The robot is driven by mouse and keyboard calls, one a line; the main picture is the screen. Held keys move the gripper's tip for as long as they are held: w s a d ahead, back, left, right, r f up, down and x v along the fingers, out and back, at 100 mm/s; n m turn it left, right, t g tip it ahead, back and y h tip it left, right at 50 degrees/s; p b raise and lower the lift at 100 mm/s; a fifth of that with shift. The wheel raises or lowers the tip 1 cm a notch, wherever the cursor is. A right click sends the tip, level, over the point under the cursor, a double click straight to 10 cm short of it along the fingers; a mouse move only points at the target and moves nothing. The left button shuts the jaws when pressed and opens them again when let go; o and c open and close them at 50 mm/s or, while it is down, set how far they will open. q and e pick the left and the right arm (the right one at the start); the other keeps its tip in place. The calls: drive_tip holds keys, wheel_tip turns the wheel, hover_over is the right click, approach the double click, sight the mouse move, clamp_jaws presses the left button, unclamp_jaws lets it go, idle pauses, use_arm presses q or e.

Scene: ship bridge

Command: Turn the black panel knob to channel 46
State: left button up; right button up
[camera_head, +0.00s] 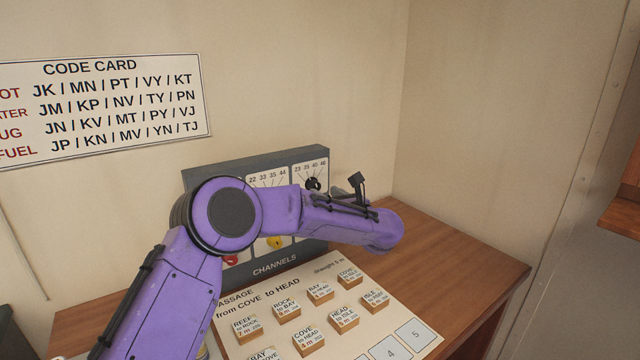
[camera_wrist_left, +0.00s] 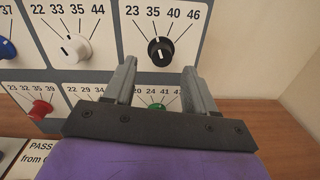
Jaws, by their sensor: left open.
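The black knob (camera_head: 313,184) sits at the upper right of the grey channel panel (camera_head: 210,171), partly behind my left arm in the head view. In the left wrist view the black knob (camera_wrist_left: 160,51) is fully visible under the labels 23, 35, 40 and 46. Its white mark points upward, roughly toward 35. My left gripper (camera_wrist_left: 157,75) is open and empty, with its fingers toward the panel just below the black knob. In the head view the left gripper (camera_head: 350,187) is small beside the panel's right end. My right gripper is not in view.
A white knob (camera_wrist_left: 75,47) is left of the black one; a green knob (camera_wrist_left: 157,106) shows between my fingers. A red knob (camera_wrist_left: 40,109) and a yellow knob (camera_head: 275,242) are also on the panel. Several labelled wooden blocks stand on the passage board (camera_head: 232,345). The desk's right side is clear.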

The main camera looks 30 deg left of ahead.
sight(317, 188)
use_arm(q)
drive_tip(key=p+x, duration=0.1)
drive_tip(key=x, duration=0.3)
drive_tip(key=shift+w+a, duration=0.2)
drive_tip(key=shift+a, duration=0.05)
clamp_jaws()
drive_tip(key=shift+f, duration=0.1)
